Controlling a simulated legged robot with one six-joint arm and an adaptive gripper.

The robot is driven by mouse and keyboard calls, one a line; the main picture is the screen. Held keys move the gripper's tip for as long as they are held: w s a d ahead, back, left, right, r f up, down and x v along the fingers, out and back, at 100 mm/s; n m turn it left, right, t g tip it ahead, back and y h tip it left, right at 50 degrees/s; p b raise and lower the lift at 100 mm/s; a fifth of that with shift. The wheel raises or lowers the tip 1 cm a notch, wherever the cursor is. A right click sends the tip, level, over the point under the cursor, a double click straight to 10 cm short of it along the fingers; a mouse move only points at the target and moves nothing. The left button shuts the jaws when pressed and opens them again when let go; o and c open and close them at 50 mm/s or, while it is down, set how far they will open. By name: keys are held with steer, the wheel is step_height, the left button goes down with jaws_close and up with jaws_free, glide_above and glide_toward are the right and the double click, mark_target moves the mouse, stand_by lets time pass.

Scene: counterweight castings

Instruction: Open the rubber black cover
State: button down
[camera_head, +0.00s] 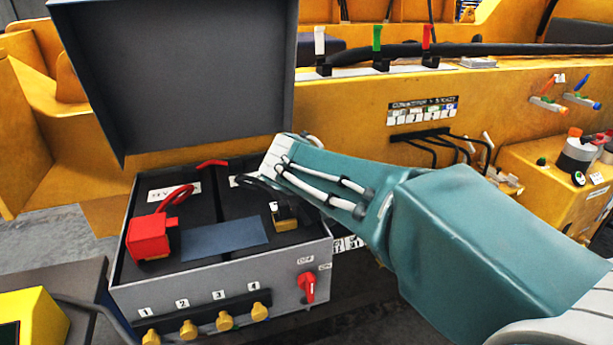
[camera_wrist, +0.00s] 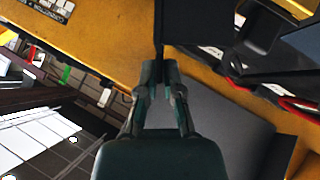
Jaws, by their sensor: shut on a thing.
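In the head view, a grey box (camera_head: 125,285) stands with its lid (camera_head: 185,75) raised. Inside are dark battery tops, and a red rubber cover (camera_head: 150,236) sits at the left. At the right is a brass terminal (camera_head: 287,219) that shows bare, with the black rubber cover (camera_head: 262,190) just behind it. My gripper is at that cover, its fingertips mostly hidden by my arm in the head view. In the wrist view my gripper (camera_wrist: 159,72) is shut on a thin dark piece (camera_wrist: 158,28), which appears to be the black cover; its far end is cut off.
A red switch (camera_head: 306,288) and several yellow knobs are on the box's front. Yellow machinery (camera_head: 350,110) stands close behind, with a black hose (camera_head: 470,50) along it. A blue-grey flat patch (camera_head: 224,239) lies between the covers. The raised lid is close to my gripper.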

steer(key=shift+d+f+m+g+y, duration=0.3)
steer(key=shift+f+y, duration=0.1)
steer(key=shift+f, duration=0.25)
steer(key=shift+w+d+f+m+y, duration=0.15)
steer(key=shift+d+m+y, duration=0.2)
steer(key=shift+d, duration=0.35)
steer(key=shift+w+d+f, duration=0.15)
steer(key=shift+d+f, duration=0.05)
steer(key=shift+d, duration=0.3)
steer(key=shift+w+d+f, duration=0.1)
steer(key=shift+d+f, duration=0.05)
steer(key=shift+d, duration=0.3)
steer(key=shift+w+d+f, duration=0.3)
steer(key=shift+d+f, duration=0.35)
steer(key=shift+d, duration=0.2)
steer(key=c, duration=0.8)
jaws_free()
steer(key=shift+r, duration=0.1)
steer(key=shift+a, duration=0.1)
